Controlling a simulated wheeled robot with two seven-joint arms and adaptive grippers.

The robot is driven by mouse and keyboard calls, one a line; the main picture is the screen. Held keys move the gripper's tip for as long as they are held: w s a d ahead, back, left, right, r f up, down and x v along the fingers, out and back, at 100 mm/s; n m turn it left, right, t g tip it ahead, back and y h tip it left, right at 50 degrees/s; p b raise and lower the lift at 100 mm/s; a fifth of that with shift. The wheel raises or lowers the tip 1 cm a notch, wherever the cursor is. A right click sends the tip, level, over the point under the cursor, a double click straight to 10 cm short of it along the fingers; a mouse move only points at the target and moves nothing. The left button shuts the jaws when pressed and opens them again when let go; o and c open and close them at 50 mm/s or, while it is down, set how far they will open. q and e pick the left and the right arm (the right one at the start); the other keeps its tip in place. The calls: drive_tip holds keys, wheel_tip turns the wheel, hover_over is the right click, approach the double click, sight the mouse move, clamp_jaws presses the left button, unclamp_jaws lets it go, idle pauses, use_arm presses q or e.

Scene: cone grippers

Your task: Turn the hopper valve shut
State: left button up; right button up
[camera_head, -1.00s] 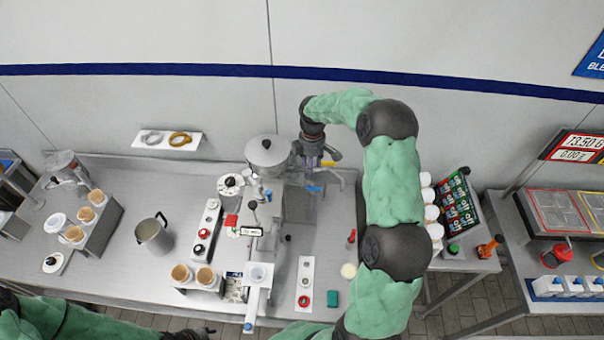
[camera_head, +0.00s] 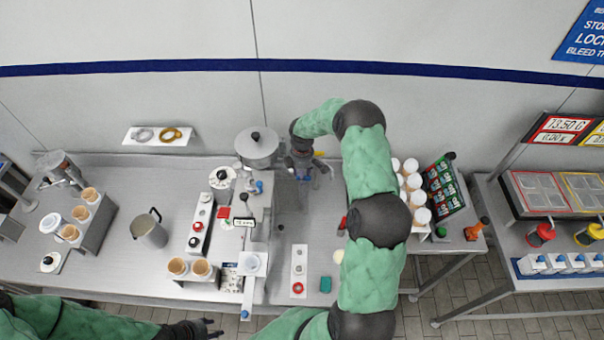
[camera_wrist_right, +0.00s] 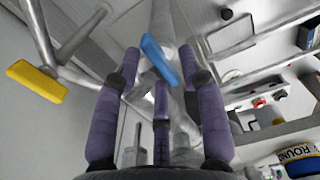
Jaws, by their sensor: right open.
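The hopper (camera_head: 258,147) is a round silver vessel with a black-knobbed lid at the back of the machine. My right gripper (camera_head: 305,178) hangs beside it, over the pipes, in the head view. In the right wrist view its purple fingers (camera_wrist_right: 160,75) are spread open. A blue valve handle (camera_wrist_right: 160,60) lies tilted between or just beyond the fingertips; I cannot tell whether they touch. A yellow handle (camera_wrist_right: 37,80) sits on a pipe to the left. The blue handle also shows small under the gripper in the head view (camera_head: 304,179). My left gripper (camera_head: 212,331) is empty and open at the lower edge.
A metal jug (camera_head: 150,231) and cup holders stand left on the bench. A button panel (camera_head: 299,270) and a green block (camera_head: 325,284) lie near the front. White-lidded cups (camera_head: 413,182) stand right, behind my right arm.

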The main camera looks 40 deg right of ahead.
drive_tip(key=shift+s, duration=0.1)
clamp_jaws()
